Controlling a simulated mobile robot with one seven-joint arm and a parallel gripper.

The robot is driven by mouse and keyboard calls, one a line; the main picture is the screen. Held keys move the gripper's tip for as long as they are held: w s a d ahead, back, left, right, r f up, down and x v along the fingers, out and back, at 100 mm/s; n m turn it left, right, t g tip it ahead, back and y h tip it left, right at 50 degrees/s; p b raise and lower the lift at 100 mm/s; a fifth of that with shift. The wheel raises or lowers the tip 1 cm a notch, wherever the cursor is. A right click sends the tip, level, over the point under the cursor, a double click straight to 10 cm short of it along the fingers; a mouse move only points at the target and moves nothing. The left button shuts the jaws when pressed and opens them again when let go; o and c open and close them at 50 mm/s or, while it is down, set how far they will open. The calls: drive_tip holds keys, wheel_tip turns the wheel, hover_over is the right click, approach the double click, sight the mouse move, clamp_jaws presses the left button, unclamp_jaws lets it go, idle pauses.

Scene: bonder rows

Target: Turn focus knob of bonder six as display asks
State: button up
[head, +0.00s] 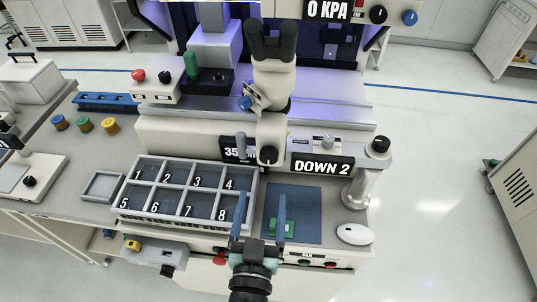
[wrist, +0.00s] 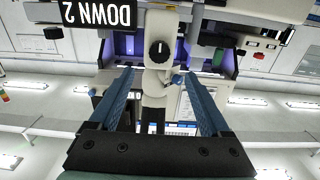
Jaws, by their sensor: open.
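A black round knob (head: 268,154) with a white pointer line sits on the cream microscope column, below the eyepieces; I take it as the focus knob. It shows in the wrist view (wrist: 158,48) at upper middle, its line near vertical in the picture. The display (head: 322,165) reads "DOWN 2"; it shows upside down in the wrist view (wrist: 97,14). My gripper (head: 261,198) is open, with two blue fingers apart and nothing between them. It is in front of the bench, apart from the knob. In the wrist view the fingers (wrist: 158,78) straddle the line to the knob.
A grey tray (head: 187,190) with numbered compartments lies left of my gripper. A blue mat (head: 308,205) with a green piece (head: 283,226) is to the right. A post with a black top knob (head: 380,146) and a white mouse (head: 354,234) stand at right. A second display (head: 236,150) is partly hidden.

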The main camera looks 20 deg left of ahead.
sight(268, 159)
drive_tip(key=x, duration=1.1)
clamp_jaws()
drive_tip(key=shift+n, duration=0.3)
